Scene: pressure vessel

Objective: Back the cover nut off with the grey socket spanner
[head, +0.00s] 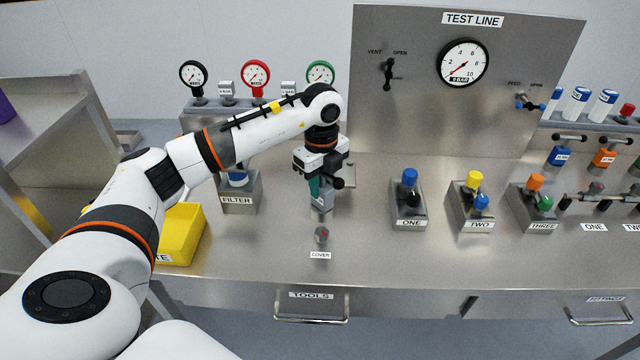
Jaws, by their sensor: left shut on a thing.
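My left gripper (319,184) points down over the middle of the bench and is shut on an upright grey piece, which appears to be the grey socket spanner (321,212). The gripper hides its upper part, and a teal patch shows between the fingers. The small cover nut (321,235), metal with a reddish spot, is on the bench just behind the COVER label (320,255). The spanner's lower end shows just above the nut in the picture; I cannot tell whether they touch. My right gripper is not in view.
A FILTER block (240,200) and yellow bin (182,235) stand left. Blocks ONE (408,212), TWO (474,212) and THREE (532,212) stand right. The TEST LINE panel (455,110) rises behind. Bare bench lies between the cover label and block ONE.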

